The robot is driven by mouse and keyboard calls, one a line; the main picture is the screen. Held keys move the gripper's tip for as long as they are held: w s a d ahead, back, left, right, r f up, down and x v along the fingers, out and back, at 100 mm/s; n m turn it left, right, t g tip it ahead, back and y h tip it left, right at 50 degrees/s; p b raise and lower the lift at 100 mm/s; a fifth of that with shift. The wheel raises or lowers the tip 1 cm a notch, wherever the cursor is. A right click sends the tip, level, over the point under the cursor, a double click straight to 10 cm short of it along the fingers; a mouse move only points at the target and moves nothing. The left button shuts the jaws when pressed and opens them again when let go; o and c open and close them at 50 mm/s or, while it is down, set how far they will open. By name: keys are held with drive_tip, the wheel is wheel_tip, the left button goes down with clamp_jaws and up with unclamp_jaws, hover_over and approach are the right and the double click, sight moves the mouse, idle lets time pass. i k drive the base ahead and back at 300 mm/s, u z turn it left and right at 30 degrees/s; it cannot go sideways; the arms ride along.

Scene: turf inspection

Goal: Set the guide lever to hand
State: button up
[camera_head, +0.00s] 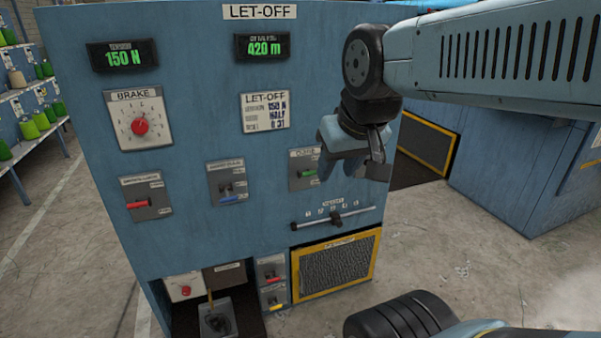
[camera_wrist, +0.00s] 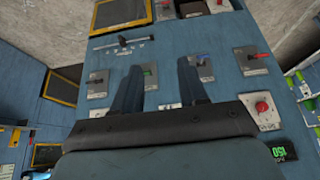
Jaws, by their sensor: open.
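My gripper (camera_head: 345,163) is open and empty, in front of the upper right part of the blue LET-OFF panel. In the wrist view its two fingers (camera_wrist: 158,72) point at the panel, the green-handled lever (camera_wrist: 149,70) showing between their tips. In the head view this lever (camera_head: 308,173) is left of my gripper; its label may read "guide", but I cannot be sure. A lever with a blue handle (camera_head: 230,199) and one with a red handle (camera_head: 138,204) stand further left. Another plate (camera_wrist: 97,83) is mostly hidden by my gripper in the head view.
Below the levers are a slider (camera_head: 335,219) on a scale and a yellow-framed mesh (camera_head: 336,264). A red brake knob (camera_head: 140,126) is at upper left. A low recess holds a stick lever (camera_head: 211,304). Open floor lies right of the panel.

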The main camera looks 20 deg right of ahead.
sight(306, 174)
drive_tip(key=k, duration=0.65)
drive_tip(key=u, duration=0.45)
drive_tip(key=i, duration=1.35)
drive_tip(key=z, duration=0.5)
